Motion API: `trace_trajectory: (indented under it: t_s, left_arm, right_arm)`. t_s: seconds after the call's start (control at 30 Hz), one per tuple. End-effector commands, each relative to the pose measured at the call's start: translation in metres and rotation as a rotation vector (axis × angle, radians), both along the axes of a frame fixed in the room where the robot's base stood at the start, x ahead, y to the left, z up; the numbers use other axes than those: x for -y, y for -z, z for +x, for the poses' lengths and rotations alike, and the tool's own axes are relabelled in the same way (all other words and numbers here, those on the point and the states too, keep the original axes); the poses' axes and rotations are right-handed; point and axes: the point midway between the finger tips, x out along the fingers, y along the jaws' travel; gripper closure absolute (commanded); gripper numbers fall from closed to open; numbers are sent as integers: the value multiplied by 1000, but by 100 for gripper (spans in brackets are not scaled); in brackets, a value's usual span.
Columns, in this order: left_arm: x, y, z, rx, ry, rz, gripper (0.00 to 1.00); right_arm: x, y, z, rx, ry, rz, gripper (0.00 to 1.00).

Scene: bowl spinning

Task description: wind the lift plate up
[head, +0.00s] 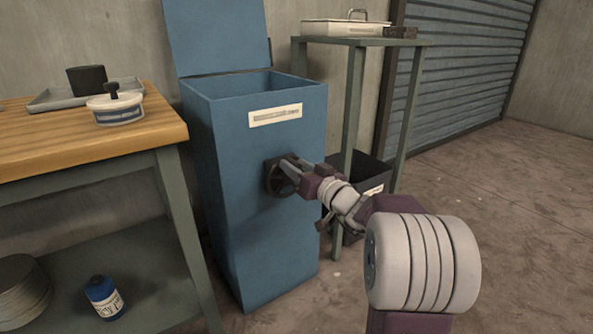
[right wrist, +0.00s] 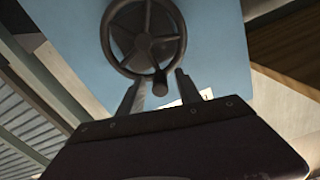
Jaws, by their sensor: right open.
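A tall blue box (head: 262,215) stands on the floor with its lid (head: 215,38) raised. Its top is open, and no lift plate shows inside from this angle. A dark spoked handwheel (head: 272,180) is on its front face, and it fills the top of the right wrist view (right wrist: 118,55). The wheel has a knob handle (right wrist: 160,84) near its rim. My right gripper (head: 287,169) is at the wheel with its fingers open. In the right wrist view its fingertips (right wrist: 158,80) are on either side of the knob; contact cannot be told. My left gripper is out of view.
A wooden-topped bench (head: 70,150) is at left, with a grey tray (head: 45,101) and a lidded white pot (head: 115,107) on it. A blue bottle (head: 104,298) is on its lower shelf. A green stand (head: 352,110) and a dark bin (head: 372,172) are right of the box.

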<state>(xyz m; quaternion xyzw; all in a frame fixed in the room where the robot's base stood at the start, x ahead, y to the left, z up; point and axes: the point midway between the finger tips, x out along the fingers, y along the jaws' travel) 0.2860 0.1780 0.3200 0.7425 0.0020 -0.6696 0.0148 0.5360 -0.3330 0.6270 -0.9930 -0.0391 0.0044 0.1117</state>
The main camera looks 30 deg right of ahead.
Motion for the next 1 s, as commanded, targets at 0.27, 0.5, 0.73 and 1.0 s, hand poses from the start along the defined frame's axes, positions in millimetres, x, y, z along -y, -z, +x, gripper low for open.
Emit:
trace_trajectory:
  t_s: [0.27, 0.5, 0.73, 1.0]
  left_arm:
    - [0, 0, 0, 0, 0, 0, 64]
    - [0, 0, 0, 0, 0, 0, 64]
    - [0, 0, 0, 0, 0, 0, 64]
    - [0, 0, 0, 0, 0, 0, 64]
  right_arm:
    - [0, 0, 0, 0, 0, 1, 81]
    - [0, 0, 0, 0, 1, 2, 100]
    - [3, 0, 0, -4, 1, 52, 100]
    - [14, 2, 1, -20, 2, 238, 100]
